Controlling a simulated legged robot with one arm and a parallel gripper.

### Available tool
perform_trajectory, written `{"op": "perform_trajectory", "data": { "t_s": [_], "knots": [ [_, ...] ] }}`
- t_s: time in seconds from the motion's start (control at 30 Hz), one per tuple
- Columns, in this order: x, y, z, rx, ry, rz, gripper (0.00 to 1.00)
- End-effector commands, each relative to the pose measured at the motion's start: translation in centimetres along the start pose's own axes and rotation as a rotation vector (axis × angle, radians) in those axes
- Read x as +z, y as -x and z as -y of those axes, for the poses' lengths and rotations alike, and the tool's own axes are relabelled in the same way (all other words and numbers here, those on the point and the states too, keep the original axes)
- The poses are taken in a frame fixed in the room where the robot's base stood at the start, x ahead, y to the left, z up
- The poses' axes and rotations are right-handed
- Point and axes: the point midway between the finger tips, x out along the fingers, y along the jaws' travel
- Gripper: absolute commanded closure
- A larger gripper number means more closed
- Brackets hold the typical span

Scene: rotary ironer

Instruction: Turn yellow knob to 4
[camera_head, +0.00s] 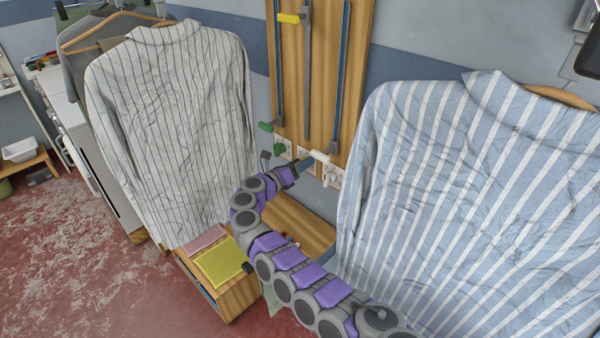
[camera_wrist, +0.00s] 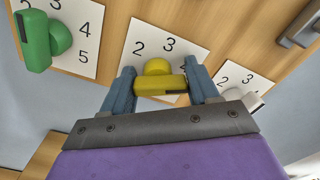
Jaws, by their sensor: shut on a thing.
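The yellow knob (camera_wrist: 160,86) shows in the wrist view, on a white dial card (camera_wrist: 160,42) with the figures 2 and 3 above it. Part of another figure shows at its right, mostly covered by a finger. The knob has a round hub and a bar handle with a dark mark on its front face. My gripper (camera_wrist: 162,72) is shut on the knob's bar, one blue finger at each end. In the head view my gripper (camera_head: 303,164) is at the foot of the wooden panel, and it hides the yellow knob there.
A green knob (camera_wrist: 36,40) with its card is left of the yellow one; a white knob (camera_wrist: 248,101) is close on the right. The wooden panel (camera_head: 322,75) holds vertical rails. Striped shirts hang on the left (camera_head: 170,120) and right (camera_head: 460,190) of my arm.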

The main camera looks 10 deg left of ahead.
Motion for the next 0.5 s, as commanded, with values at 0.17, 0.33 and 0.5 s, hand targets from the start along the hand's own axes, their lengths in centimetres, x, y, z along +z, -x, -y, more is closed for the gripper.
{"op": "perform_trajectory", "data": {
  "t_s": [0.17,0.33,0.5],
  "knots": [
    [-0.13,0.08,-0.25,0.006,-0.041,0.001,0.71],
    [0.1,0.07,-0.1,0.006,-0.057,0.003,0.71],
    [0.25,0.07,-0.02,0.005,-0.059,0.005,0.71]
  ]
}}
